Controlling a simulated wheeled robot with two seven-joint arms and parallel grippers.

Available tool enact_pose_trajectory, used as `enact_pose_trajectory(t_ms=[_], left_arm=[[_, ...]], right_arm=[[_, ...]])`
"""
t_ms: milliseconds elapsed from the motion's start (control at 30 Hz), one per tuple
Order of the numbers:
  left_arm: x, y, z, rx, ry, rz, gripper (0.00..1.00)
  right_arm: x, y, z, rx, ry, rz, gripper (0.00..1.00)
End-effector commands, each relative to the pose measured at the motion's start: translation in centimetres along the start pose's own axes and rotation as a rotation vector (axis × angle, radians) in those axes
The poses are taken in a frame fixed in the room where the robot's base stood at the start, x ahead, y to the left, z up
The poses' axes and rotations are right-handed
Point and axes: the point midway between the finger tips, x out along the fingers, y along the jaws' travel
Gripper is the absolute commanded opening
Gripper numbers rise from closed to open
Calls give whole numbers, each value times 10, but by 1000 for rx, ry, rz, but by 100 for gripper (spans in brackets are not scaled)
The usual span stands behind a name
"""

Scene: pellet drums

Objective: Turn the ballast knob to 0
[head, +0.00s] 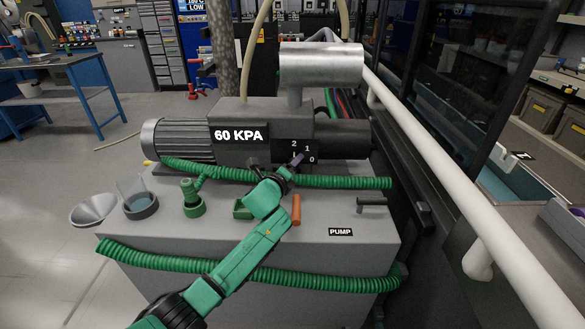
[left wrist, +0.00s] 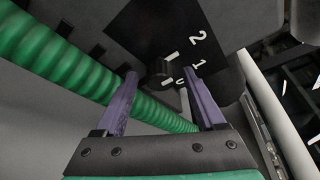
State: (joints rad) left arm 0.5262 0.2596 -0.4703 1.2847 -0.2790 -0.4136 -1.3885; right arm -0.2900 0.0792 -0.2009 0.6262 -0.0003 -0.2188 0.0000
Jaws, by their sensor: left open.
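The ballast knob (left wrist: 156,72) is a small dark knob on the black dial plate (left wrist: 135,30) of the pump. The white numerals 2, 1 and 0 stand beside it. I cannot clearly tell which numeral the knob points to. My left gripper (left wrist: 160,78) is open, with its two purple fingers on either side of the knob's place in the left wrist view. I cannot tell whether they touch it. In the head view the left gripper (head: 291,163) is at the dial, and its fingers hide most of the knob. My right gripper is not in view.
A green ribbed hose (head: 345,182) runs across just below the dial, close to the gripper. A white pipe (head: 430,150) passes on the right.

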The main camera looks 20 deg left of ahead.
Motion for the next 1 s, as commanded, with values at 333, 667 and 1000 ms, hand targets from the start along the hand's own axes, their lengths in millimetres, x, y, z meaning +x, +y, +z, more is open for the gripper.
enact_pose_trajectory(t_ms=[333,667,1000], left_arm=[[3,0,0,-1,1,1,49],[3,0,0,4,0,3,0],[2,-4,2,107,1,47,0]], right_arm=[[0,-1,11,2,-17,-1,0],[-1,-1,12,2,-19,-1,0],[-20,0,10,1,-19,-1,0]])
